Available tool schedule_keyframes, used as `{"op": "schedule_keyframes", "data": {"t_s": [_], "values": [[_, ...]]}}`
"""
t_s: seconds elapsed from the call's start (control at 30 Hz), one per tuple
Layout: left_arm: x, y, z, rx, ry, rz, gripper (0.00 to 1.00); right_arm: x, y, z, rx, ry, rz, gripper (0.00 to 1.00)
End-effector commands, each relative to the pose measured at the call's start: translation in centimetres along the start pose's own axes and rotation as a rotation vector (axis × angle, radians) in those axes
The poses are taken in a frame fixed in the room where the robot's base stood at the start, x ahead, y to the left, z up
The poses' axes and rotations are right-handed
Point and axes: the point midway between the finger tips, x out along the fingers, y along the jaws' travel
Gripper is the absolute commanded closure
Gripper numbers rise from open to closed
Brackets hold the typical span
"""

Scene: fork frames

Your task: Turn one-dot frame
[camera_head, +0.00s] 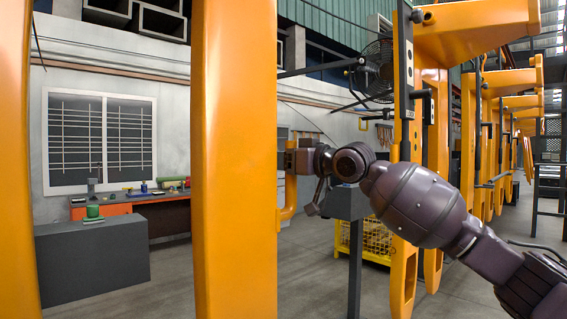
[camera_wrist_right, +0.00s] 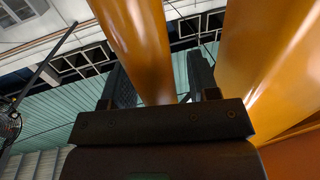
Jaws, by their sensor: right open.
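A large orange frame (camera_head: 235,160) stands upright close in front of me, with a small curved orange handle (camera_head: 291,195) on its right side. I cannot make out a one-dot mark on it. My right gripper (camera_head: 286,160) reaches in from the right to this handle. In the right wrist view the gripper (camera_wrist_right: 160,80) has its two dark fingers apart, with an orange bar (camera_wrist_right: 140,45) showing between them. I cannot tell whether either finger touches it. A wider orange surface (camera_wrist_right: 265,65) is close on the right. My left gripper is out of view.
More orange frames (camera_head: 432,120) stand in a row at the right, behind my right arm. A yellow wire crate (camera_head: 376,238) is on the floor between. A grey block (camera_head: 92,262) and a workbench (camera_head: 165,203) stand at the left. A fan (camera_head: 376,70) hangs behind.

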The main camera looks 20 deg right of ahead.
Motion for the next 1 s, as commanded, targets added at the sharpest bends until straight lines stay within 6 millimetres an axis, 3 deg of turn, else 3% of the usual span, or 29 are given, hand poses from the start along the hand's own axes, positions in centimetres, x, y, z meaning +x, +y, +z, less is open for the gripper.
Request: {"op": "schedule_keyframes", "data": {"t_s": [0.23, 0.57, 0.83, 1.0], "values": [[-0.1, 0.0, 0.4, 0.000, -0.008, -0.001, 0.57, 0.0, 0.0, 0.0, 0.000, 0.000, 0.000, 0.48], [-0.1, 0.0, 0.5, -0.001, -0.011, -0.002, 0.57, 0.0, 0.0, 0.0, 0.000, 0.000, 0.000, 0.99], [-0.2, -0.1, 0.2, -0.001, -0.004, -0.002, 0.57, 0.0, -0.1, -0.2, 0.000, 0.001, 0.001, 1.00], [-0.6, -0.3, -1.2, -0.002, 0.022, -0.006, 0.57, 0.1, -0.7, -0.7, -0.002, 0.004, 0.007, 1.00]]}}
